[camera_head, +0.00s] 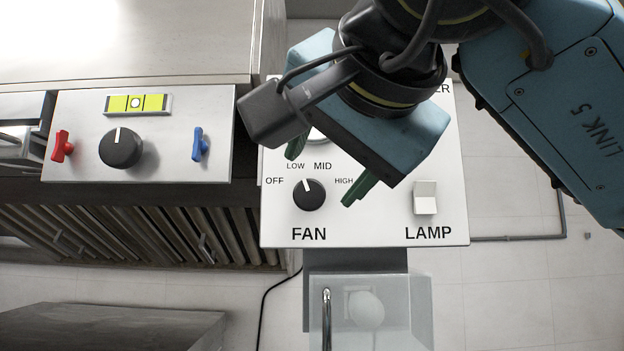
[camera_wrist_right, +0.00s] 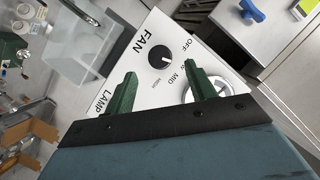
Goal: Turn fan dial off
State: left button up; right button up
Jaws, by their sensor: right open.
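The black fan dial (camera_head: 309,195) sits on a white panel (camera_head: 385,228) above the word FAN. Its white mark points up and slightly left, between LOW and MID, not at OFF. The dial also shows in the right wrist view (camera_wrist_right: 162,58). My right gripper (camera_head: 322,175) hangs over the panel with its green fingers apart, one up and left of the dial and one to its right. In the right wrist view the fingers (camera_wrist_right: 158,88) are spread and empty, with the dial beyond them. I cannot tell whether they touch the panel. My left gripper is not in view.
A white lamp switch (camera_head: 425,198) is on the panel's right. To the left, another panel holds a black knob (camera_head: 121,148), a red handle (camera_head: 62,147) and a blue handle (camera_head: 200,145). A clear box (camera_head: 410,310) stands below.

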aim_at(311, 191)
jog(key=p+x, duration=0.1)
jog(key=x, duration=0.3)
jog(key=shift+w, duration=0.15)
jog(key=shift+w+a+f, duration=0.15)
jog(key=shift+w+f, duration=0.1)
jog(key=shift+w, duration=0.3)
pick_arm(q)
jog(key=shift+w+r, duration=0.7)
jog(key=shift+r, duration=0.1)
pick_arm(e)
jog(key=c, duration=0.9)
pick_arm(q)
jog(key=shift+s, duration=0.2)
pick_arm(e)
jog(key=shift+c, duration=0.2)
